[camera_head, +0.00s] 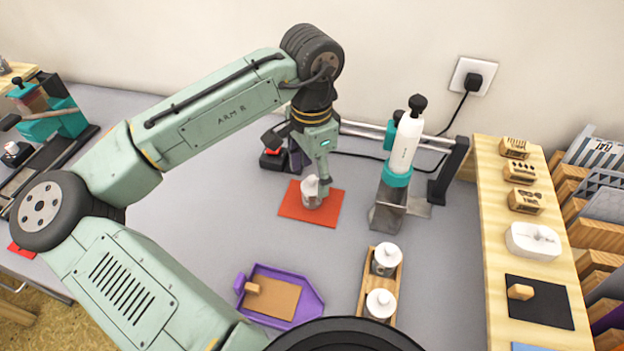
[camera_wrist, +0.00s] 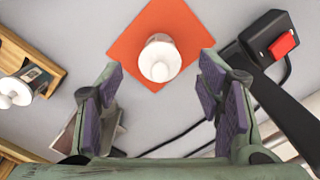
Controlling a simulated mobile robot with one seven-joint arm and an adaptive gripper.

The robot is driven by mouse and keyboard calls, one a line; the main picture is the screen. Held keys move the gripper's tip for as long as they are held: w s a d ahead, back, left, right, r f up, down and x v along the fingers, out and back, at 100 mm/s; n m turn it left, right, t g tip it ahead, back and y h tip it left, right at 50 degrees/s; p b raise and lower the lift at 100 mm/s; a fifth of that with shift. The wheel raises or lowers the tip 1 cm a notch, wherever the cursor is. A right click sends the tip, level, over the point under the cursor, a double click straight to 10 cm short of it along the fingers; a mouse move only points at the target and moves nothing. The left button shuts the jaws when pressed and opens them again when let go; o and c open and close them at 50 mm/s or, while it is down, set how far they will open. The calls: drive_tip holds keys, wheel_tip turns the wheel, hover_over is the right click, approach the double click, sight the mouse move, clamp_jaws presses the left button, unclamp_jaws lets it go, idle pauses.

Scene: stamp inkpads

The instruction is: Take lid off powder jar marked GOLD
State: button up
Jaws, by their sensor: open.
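A jar (camera_head: 311,196) with a white knobbed lid stands upright on an orange mat (camera_head: 291,211). In the wrist view its round white lid (camera_wrist: 160,62) lies ahead of the fingertips, centred between them. My gripper (camera_head: 322,172) is just above this jar, fingers pointing down, and partly hides it. In the wrist view my gripper (camera_wrist: 162,85) is open, with its purple-padded fingers wide apart and nothing held. Two more white-lidded jars, a far one (camera_head: 386,259) and a near one (camera_head: 380,304), stand in a wooden tray (camera_head: 364,292). I cannot read GOLD on any jar.
A device with a white bottle and teal collar (camera_head: 404,150) stands right of the mat. A black box with a red switch (camera_wrist: 283,44) is close beside my gripper. A purple tray (camera_head: 267,318) lies in front. A wooden shelf with stamps (camera_head: 519,171) is at right.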

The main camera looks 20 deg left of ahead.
drive_tip(key=shift+f, duration=0.8)
drive_tip(key=shift+c, duration=0.3)
drive_tip(key=c, duration=0.8)
